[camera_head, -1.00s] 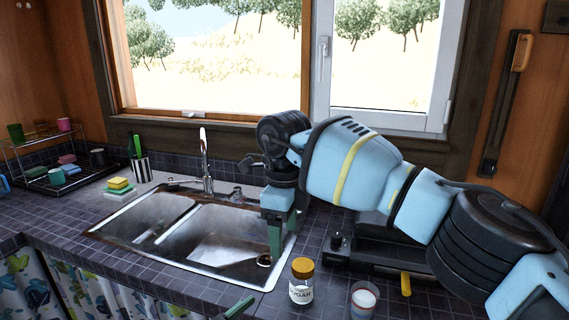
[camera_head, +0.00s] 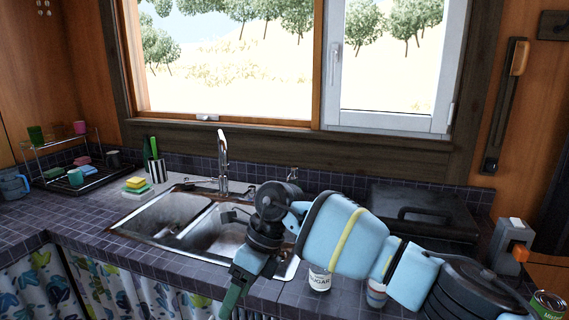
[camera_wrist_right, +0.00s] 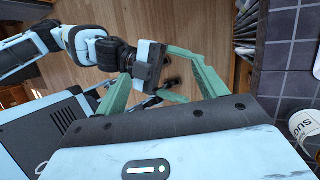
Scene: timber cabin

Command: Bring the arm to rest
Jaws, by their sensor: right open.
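My right arm comes in from the right in the head view, low over the counter. My right gripper (camera_head: 234,296) points down in front of the counter's front edge, and its green fingers are partly cut off by the frame bottom. The right wrist view shows its green fingers spread apart with nothing held, above the wooden floor. My left arm (camera_wrist_right: 85,45) shows in the right wrist view, reaching in from the upper left. Its gripper (camera_wrist_right: 152,66) lies beyond my right fingers, and its jaws are too overlapped to read. The left gripper is outside the head view.
The sink (camera_head: 163,212) lies behind my right gripper. A sugar jar (camera_head: 319,279) stands on the counter (camera_head: 85,222) under my right arm, with a cup (camera_head: 376,293) beside it. A black-lidded appliance (camera_head: 425,212) stands behind the arm. A can (camera_head: 548,305) is far right.

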